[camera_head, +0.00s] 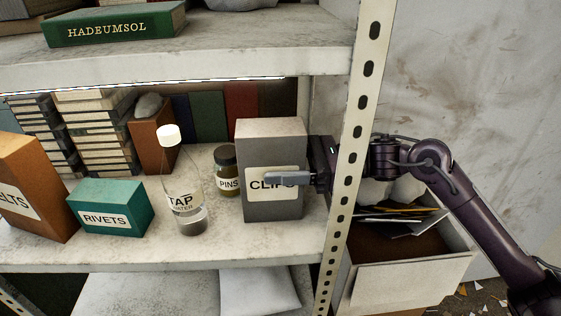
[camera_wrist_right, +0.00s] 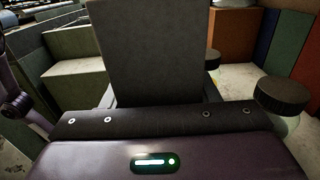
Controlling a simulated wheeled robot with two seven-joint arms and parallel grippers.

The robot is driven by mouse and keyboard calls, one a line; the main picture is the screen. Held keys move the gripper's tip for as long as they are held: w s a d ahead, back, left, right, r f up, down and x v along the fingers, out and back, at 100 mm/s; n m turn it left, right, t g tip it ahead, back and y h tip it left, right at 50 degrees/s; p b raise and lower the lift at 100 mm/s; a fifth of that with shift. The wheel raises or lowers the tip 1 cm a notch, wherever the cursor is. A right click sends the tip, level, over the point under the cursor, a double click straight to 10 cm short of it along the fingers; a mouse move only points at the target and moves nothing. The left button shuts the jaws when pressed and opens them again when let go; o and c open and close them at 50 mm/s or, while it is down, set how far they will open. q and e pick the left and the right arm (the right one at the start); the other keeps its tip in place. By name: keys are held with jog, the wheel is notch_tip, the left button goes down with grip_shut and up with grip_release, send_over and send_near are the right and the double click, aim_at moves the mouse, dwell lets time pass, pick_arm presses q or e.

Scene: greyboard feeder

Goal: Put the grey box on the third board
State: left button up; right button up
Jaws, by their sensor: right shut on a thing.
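The grey box (camera_head: 270,140), labelled CLIPS, is upright at the right end of the middle shelf board (camera_head: 130,247), close to the perforated post. My right gripper (camera_head: 290,177) reaches in from the right past the post and is shut on the box, one finger across the label. I cannot tell whether the box's base touches the board. In the right wrist view the grey box (camera_wrist_right: 148,50) fills the space between the fingers. My left gripper is not in view.
A jar labelled PINS (camera_head: 228,172) stands just left of the box, then a white-capped bottle (camera_head: 184,190), a green RIVETS box (camera_head: 110,210) and a brown box (camera_head: 35,190). The upright post (camera_head: 352,130) is beside my right wrist. An upper board (camera_head: 200,60) holds a green book (camera_head: 112,25).

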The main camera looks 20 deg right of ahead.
jog(key=shift+f, duration=0.1)
jog(key=o, duration=1.2)
jog(key=shift+r, duration=0.25)
jog(key=b+v, duration=0.4)
jog(key=v, duration=0.8)
jog(key=shift+b, duration=0.4)
